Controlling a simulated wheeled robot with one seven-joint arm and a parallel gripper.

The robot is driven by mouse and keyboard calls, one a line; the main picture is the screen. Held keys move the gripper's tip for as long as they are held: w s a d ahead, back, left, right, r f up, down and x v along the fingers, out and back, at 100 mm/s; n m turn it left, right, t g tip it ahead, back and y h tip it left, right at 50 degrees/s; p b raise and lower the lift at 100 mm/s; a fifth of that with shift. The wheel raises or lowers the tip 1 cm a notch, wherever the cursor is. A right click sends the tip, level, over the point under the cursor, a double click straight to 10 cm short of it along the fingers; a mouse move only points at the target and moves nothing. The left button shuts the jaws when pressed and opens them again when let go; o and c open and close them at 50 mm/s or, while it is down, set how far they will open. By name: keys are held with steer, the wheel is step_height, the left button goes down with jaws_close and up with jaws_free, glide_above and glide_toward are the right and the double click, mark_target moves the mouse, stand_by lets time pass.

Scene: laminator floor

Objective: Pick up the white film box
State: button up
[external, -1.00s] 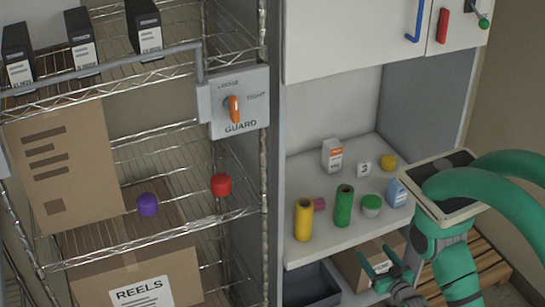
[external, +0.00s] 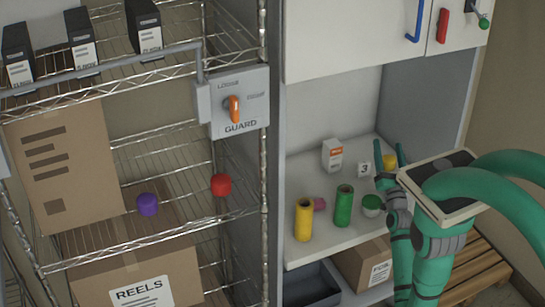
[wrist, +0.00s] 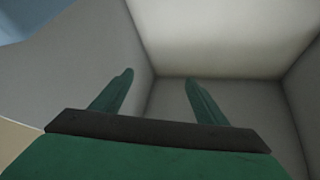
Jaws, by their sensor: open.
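The white film box (external: 332,156), with an orange band on its label, stands upright at the back left of the cabinet shelf. My gripper (external: 389,150) is raised over the right side of that shelf, to the right of the box and apart from it. Its two fingers point up and are spread with nothing held. In the wrist view my gripper (wrist: 158,78) shows both fingers apart before bare pale walls, and the box is not seen there.
On the shelf (external: 335,230) stand a yellow roll (external: 303,220), a green roll (external: 343,206), a pink item (external: 320,204), a green-lidded jar (external: 372,204), a number 3 card (external: 364,170) and a yellow item (external: 389,162). An upper cabinet (external: 345,40) overhangs it.

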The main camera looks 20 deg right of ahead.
steer(key=w+r, duration=0.1)
steer(key=w, duration=0.3)
steer(key=n+g+y, duration=0.7)
steer(key=n+y, duration=0.1)
glide_toward(332, 153)
steer(key=w, duration=0.1)
steer(key=w+d+f, duration=0.1)
steer(key=w, duration=0.1)
steer(key=w+d+f, duration=0.1)
steer(key=w, duration=0.1)
steer(key=shift+w+d, duration=0.1)
steer(key=shift+w, duration=0.15)
steer(key=shift+w+f+n+g, duration=0.15)
steer(key=shift+f+n+g, duration=0.25)
steer(key=shift+g, duration=0.1)
steer(key=x, duration=0.7)
steer(key=shift+w+f, duration=0.1)
steer(key=shift+c, duration=0.3)
steer(key=c, duration=1.3)
